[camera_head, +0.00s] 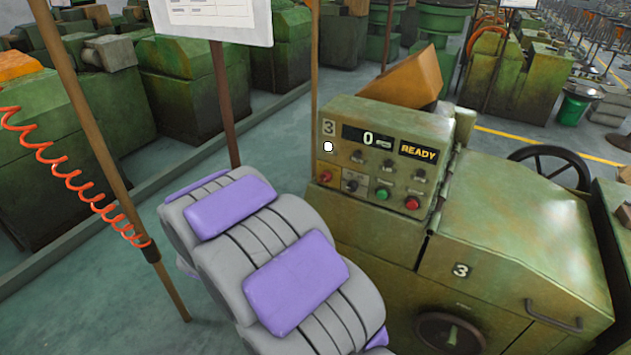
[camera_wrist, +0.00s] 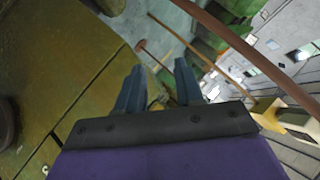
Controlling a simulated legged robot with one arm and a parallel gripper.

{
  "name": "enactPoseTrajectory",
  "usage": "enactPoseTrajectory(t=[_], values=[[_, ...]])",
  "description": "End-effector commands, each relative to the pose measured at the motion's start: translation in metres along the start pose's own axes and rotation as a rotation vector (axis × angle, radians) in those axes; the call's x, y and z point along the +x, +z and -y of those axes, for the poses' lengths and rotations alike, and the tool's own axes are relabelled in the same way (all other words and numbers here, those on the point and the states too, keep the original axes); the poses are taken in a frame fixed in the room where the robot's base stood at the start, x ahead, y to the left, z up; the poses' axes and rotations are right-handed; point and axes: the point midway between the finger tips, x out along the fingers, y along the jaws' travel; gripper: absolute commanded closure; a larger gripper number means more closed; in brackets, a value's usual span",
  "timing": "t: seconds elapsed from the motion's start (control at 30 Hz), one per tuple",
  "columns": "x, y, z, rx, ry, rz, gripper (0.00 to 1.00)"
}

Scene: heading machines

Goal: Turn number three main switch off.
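The number 3 machine's green control panel (camera_head: 372,158) is right of centre in the head view, marked "3", with a display (camera_head: 368,137) reading 0 and a lit READY sign (camera_head: 418,152). A white round lamp (camera_head: 328,146) looks lit. Below are several dark knobs, including a rotary one on a pale plate (camera_head: 352,184), a green button (camera_head: 383,193) and red buttons (camera_head: 412,203) (camera_head: 325,176). I cannot tell which is the main switch. My gripper (camera_wrist: 158,88) shows in the wrist view, fingers apart and empty. My grey and purple arm stands left of the panel, gripper hidden there.
The green machine housing (camera_head: 510,235) with a handle (camera_head: 553,316) extends right of the panel. A brown pole (camera_head: 85,130) with an orange coiled hose (camera_head: 75,180) stands at the left. Grey floor lies between machine rows.

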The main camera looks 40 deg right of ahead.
Motion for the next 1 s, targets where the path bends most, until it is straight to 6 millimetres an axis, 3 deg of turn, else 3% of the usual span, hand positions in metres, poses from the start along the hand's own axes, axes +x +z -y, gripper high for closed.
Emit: enactPoseTrajectory(t=[0.07, 0.17, 0.4, 0.6, 1.0], values=[[0.014, -0.02, -0.013, 0.039, 0.011, -0.161, 0.64], [0.018, -0.047, -0.025, 0.074, 0.001, -0.372, 0.64], [-0.001, -0.088, -0.045, 0.081, -0.042, -0.716, 0.64], [-0.004, -0.104, -0.052, 0.078, -0.055, -0.795, 0.64], [0.032, -0.14, -0.053, 0.081, -0.052, -0.796, 0.64]])
